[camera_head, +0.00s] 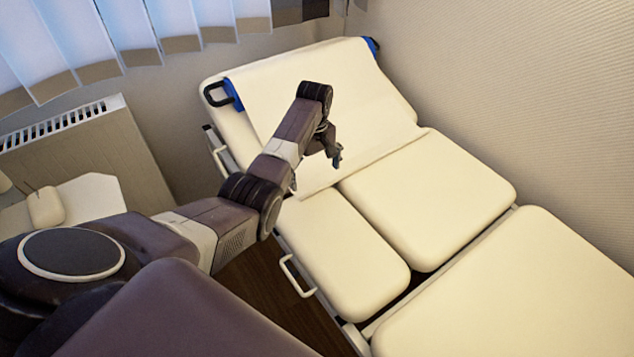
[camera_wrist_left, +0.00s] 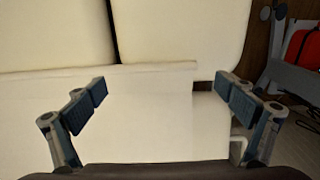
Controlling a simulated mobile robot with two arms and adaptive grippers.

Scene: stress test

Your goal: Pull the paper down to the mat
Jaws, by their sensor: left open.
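The white paper (camera_head: 365,95) drapes from the blue holders at the raised head end of a cream couch down over the backrest. Its lower edge lies by the seat cushions (camera_head: 430,195). I cannot make out a mat separate from these cushions. My left gripper (camera_head: 334,150) hangs over the lower part of the paper and hides some of it. In the left wrist view, the left gripper (camera_wrist_left: 162,92) is open and empty, its fingers wide apart. The paper (camera_wrist_left: 150,115) shows between and beyond the fingers, with its free edge just past the fingertips. My right gripper is not seen.
Blue roll holders (camera_head: 233,95) with a dark handle sit at the couch's head. A white side rail (camera_head: 297,278) sticks out at the couch's left. A radiator (camera_head: 90,145) and a small white table (camera_head: 85,200) stand at left. A red object (camera_wrist_left: 302,55) shows at far right.

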